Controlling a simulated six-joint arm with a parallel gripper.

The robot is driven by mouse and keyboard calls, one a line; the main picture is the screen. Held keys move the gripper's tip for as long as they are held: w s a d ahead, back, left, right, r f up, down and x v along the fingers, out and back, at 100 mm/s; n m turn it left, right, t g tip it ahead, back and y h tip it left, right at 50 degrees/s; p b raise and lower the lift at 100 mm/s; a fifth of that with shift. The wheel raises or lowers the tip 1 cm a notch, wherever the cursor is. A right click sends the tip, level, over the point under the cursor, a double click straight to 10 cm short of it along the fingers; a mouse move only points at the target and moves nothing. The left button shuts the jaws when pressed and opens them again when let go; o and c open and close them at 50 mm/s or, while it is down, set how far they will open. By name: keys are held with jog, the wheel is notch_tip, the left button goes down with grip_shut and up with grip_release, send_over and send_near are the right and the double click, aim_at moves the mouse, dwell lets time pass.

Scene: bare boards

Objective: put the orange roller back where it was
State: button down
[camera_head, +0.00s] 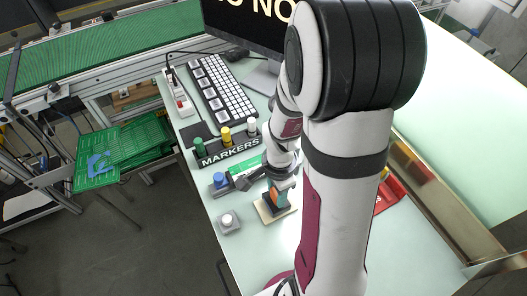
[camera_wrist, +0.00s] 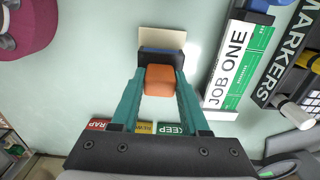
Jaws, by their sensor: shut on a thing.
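The orange roller (camera_wrist: 160,80) is between the two teal fingers of my gripper (camera_wrist: 160,74) in the wrist view, and the fingers are shut on it. Just beyond it is a dark block with a blue edge (camera_wrist: 161,54) on a cream plate (camera_wrist: 161,36). I cannot tell whether the roller touches the block. In the head view the roller (camera_head: 277,203) shows as an orange patch at my gripper (camera_head: 279,197), over the cream plate (camera_head: 264,211). My arm hides part of this area.
Coloured labels (camera_wrist: 135,127) lie behind the fingers.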

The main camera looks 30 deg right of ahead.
jog(key=shift+f, duration=0.15)
jog(key=shift+c, duration=2)
grip_release()
notch_tip(320, 180, up, 12)
jog(key=s+a+r+n+y, duration=0.1)
jog(key=s+a+r+n, duration=0.3)
jog(key=s+a+n, duration=0.7)
jog(key=shift+s+a+n+y, duration=0.15)
jog(key=shift+s+n+y, duration=0.2)
jog(key=shift+n, duration=0.35)
